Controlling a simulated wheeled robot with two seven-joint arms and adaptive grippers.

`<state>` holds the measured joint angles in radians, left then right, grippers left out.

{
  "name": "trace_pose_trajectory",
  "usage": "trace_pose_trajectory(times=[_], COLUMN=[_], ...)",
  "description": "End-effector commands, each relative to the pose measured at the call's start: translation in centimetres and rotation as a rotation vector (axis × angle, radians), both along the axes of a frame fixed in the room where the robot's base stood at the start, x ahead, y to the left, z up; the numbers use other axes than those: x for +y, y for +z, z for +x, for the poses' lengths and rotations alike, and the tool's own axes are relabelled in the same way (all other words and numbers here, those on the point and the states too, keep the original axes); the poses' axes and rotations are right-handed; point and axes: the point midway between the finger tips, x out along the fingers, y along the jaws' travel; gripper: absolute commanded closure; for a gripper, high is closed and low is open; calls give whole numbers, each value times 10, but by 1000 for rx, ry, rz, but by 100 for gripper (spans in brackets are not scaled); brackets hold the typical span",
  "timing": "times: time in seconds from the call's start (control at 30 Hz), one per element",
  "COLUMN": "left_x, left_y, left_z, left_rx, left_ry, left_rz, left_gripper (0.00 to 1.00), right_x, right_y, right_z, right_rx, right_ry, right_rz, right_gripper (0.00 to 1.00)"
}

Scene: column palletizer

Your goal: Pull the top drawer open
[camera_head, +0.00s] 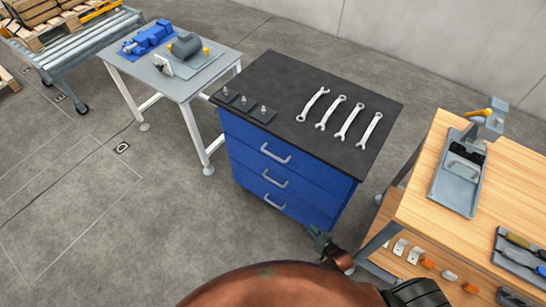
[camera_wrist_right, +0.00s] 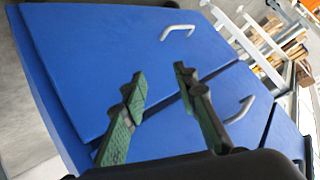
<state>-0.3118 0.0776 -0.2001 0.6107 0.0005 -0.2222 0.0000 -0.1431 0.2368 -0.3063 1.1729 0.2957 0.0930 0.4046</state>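The blue drawer cabinet (camera_head: 240,168) has a black top and several blue fronts. Its top drawer (camera_head: 240,139) looks closed, with a grey bar handle (camera_head: 275,153). Two lower handles show below it. My right gripper (camera_head: 318,234) is beside the cabinet's lower right corner, low and away from the top handle. In the right wrist view its green fingers (camera_wrist_right: 160,88) are spread with nothing between them. Blue drawer fronts lie beyond them, with one handle (camera_wrist_right: 177,32) above the fingers and another (camera_wrist_right: 238,110) to their right. I cannot tell which drawers these are. My left gripper is not visible.
A wooden workbench (camera_head: 425,205) stands close on the right. A grey table (camera_head: 205,82) stands left. The floor before the cabinet's left is clear.

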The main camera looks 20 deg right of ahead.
Motion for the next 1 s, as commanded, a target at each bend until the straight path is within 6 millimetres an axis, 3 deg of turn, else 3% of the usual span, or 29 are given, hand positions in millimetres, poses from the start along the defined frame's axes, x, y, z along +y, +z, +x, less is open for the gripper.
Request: trace_pose_trajectory(times=[0.03, 0.1, 0.2, 0.3, 0.4, 0.57, 1.0], left_x=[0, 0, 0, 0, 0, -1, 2], left_y=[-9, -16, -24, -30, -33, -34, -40], left_z=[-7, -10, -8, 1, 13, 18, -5], left_rx=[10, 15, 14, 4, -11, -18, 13], left_ry=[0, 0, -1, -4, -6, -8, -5], left_rz=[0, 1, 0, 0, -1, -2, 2], left_gripper=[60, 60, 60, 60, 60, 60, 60], right_x=[12, 29, 53, 70, 81, 89, 108], right_y=[41, 102, 185, 251, 292, 317, 330], right_z=[44, 89, 131, 151, 159, 167, 225], right_rx=[-113, -251, -412, -522, -583, -616, -617], right_ry=[-10, -22, -16, 2, 20, 32, 32], right_rz=[84, 217, 403, 557, 658, 717, 716], right_gripper=[73, 73, 73, 73, 73, 73, 73])
